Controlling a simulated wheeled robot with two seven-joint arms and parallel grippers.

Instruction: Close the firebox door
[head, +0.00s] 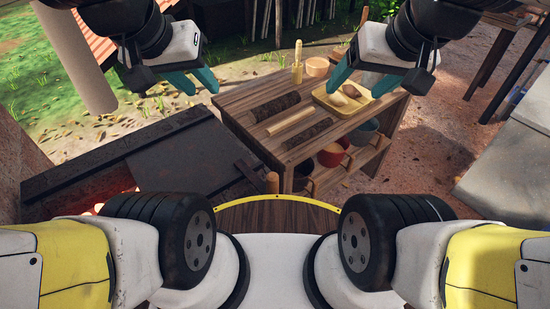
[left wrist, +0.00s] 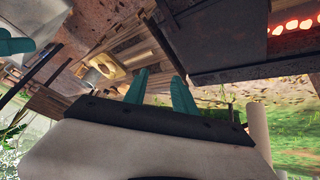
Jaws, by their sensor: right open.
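The firebox (head: 75,180) is a dark, rusty metal box at the lower left of the head view, with orange glow (head: 97,207) inside. Its dark flat door (head: 185,160) stands open, extending right from the opening. In the left wrist view the door (left wrist: 215,38) is at the upper middle and the glow (left wrist: 292,27) at the upper right. A short wooden peg (head: 272,182), possibly the door's handle, shows near its right end. My left gripper (head: 196,82) is open and empty, above and beyond the door. My right gripper (head: 357,76) is open and empty above the table.
A wooden table (head: 235,97) right of the door holds rollers (head: 273,107), a yellow tray (head: 330,102) and a bottle-like wooden item (head: 297,62). Bowls (head: 330,156) sit on its lower shelf. A pillar (head: 80,60) stands at the far left. A grey surface (head: 510,170) is at right.

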